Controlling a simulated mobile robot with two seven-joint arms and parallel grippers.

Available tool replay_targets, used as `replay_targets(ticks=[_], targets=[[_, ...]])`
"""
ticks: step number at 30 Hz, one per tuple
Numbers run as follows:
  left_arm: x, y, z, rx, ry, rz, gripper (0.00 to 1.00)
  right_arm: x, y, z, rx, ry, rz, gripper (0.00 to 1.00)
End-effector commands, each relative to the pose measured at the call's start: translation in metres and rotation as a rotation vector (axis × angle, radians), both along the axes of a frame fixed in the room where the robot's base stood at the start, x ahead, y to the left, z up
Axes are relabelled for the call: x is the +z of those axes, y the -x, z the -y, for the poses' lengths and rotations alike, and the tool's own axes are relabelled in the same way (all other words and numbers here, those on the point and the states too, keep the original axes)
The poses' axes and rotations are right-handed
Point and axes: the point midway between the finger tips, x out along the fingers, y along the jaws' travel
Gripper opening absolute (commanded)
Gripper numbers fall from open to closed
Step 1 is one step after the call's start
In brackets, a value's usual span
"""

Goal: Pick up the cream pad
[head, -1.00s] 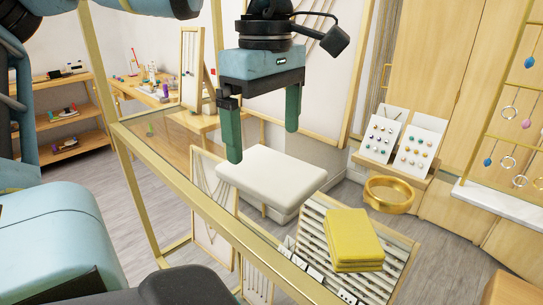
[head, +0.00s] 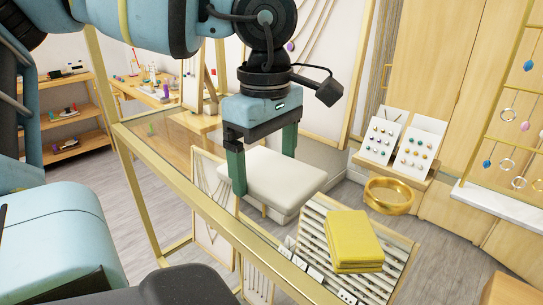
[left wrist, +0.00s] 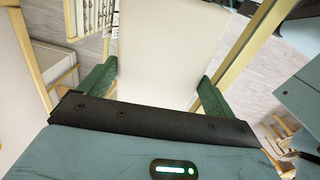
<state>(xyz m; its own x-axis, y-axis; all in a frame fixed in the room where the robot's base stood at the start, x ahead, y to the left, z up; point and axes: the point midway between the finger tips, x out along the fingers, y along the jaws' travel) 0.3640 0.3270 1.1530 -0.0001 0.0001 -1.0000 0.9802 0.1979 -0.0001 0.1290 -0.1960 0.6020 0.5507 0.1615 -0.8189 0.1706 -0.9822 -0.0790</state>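The cream pad (head: 285,182) lies flat on the glass-topped counter, left of a yellow folded cloth. My left gripper (head: 265,172) is open, pointing down, with its two green fingers at the pad's near-left and far sides in the head view. In the left wrist view the cream pad (left wrist: 163,55) fills the space between the spread fingers (left wrist: 155,92). I cannot tell whether either finger touches it. My right gripper is not in view.
The yellow cloth (head: 353,240) sits on a striped tray (head: 405,245) close to the right. A gold ring (head: 389,195) and earring stands (head: 415,150) are beyond.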

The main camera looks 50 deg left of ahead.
Motion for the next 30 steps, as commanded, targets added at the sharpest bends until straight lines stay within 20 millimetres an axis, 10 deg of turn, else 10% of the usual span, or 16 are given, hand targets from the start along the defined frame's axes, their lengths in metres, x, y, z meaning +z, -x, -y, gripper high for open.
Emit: replay_targets(ticks=[20,30], targets=[[0.038,0.0,0.0,0.001,0.001,0.003,0.67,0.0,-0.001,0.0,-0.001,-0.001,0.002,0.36],[0.041,0.052,-0.021,-0.002,0.003,0.005,0.67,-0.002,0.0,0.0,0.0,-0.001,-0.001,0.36]])
